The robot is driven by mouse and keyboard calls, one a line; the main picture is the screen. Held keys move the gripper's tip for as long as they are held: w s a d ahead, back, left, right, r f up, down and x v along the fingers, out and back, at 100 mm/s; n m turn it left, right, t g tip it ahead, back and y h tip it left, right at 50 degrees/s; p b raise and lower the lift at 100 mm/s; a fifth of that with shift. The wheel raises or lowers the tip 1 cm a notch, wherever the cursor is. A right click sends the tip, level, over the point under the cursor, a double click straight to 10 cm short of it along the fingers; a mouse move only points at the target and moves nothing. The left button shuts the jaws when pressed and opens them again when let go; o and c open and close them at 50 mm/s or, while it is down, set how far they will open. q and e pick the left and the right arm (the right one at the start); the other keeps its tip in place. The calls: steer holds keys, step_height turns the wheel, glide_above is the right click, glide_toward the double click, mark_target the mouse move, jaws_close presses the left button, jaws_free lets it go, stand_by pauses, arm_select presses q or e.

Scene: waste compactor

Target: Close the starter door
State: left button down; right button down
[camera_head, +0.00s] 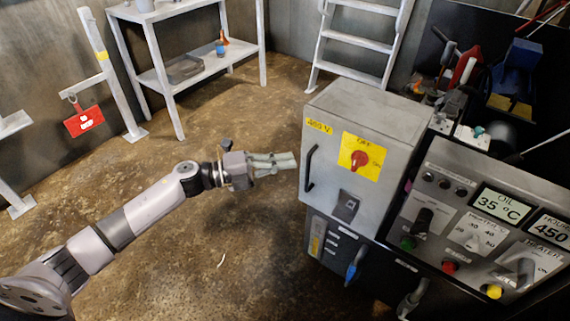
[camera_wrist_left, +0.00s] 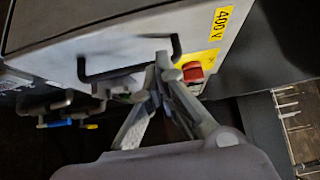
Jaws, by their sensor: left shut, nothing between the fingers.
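The starter door (camera_head: 333,191) is the light grey front of the grey starter box (camera_head: 366,103). It has a black handle (camera_head: 309,168) on its left side, a red knob (camera_head: 358,159) on a yellow plate and a yellow 400 V label. It looks flush or nearly flush with the box; I cannot tell if a gap remains. My left gripper (camera_head: 288,160) is shut and empty, just left of the handle, pointing at it. In the left wrist view its fingertips (camera_wrist_left: 162,66) appear in front of the door, overlapping the handle (camera_wrist_left: 120,70); contact cannot be told. My right gripper is out of view.
A control panel (camera_head: 478,172) with gauges and knobs adjoins the box at the right. Below the box, a blue-handled lever (camera_head: 351,272) sticks out. A white shelf (camera_head: 203,64) and a ladder (camera_head: 361,42) stand behind. The floor (camera_head: 220,230) around my left arm is clear.

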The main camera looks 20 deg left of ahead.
arm_select(q)
steer(key=v, duration=1)
steer(key=shift+w+a, duration=0.15)
steer(key=shift+w, duration=0.2)
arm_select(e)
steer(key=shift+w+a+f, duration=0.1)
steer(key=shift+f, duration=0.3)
